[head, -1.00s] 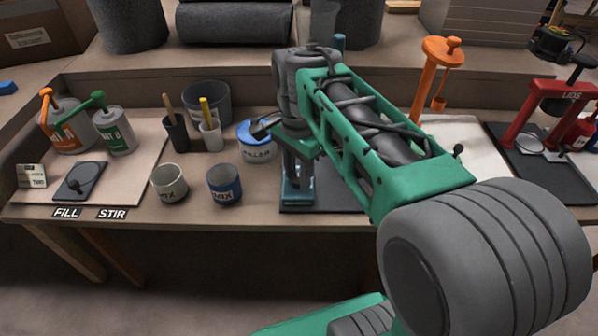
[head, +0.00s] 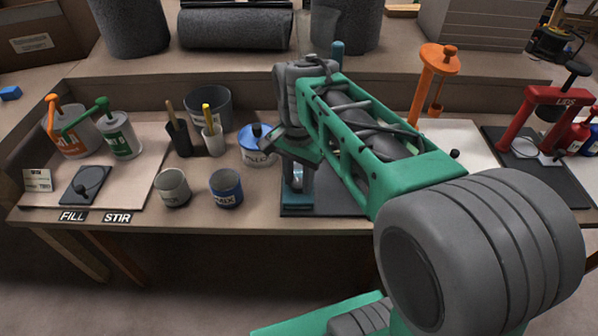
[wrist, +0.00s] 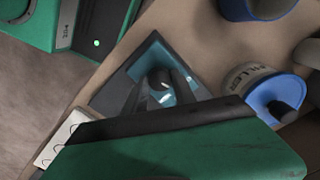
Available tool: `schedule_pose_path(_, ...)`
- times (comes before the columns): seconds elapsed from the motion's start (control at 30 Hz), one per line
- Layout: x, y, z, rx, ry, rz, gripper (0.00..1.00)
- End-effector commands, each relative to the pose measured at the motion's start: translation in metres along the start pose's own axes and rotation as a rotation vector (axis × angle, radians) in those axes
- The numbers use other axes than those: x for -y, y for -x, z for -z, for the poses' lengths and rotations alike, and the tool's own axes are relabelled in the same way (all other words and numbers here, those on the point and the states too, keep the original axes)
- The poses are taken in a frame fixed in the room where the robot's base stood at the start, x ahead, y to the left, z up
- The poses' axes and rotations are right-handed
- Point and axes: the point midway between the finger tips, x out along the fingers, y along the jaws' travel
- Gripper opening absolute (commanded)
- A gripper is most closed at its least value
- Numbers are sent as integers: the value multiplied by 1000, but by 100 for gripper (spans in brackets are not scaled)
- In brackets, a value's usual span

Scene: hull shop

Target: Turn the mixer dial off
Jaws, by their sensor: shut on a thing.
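The mixer is a teal upright machine (head: 293,196) on a dark base plate (head: 330,207) at the middle of the bench in the head view. Its teal body (wrist: 150,52) also shows in the wrist view. The dial is a small dark round knob (wrist: 158,77) on it. My gripper (wrist: 160,84) points down at the mixer, its dark fingers shut on the dial from both sides. In the head view my wrist and arm cover the gripper, the dial and much of the mixer. The dial's marks are not readable.
A blue-lidded filler tub (head: 251,157) stands close left of the mixer, near my wrist. A grey cup (head: 173,190) and a blue cup (head: 226,190) stand at the front edge. An orange pump (head: 436,75) and a red press (head: 545,118) stand to the right.

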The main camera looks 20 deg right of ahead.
Motion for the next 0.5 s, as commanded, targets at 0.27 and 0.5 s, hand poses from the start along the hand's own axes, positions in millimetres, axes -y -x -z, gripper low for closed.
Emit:
schedule_pose_path(0.27,-1,5,-1,5,248,-4,0)
schedule_pose_path(0.5,-1,3,-1,5,442,-4,0)
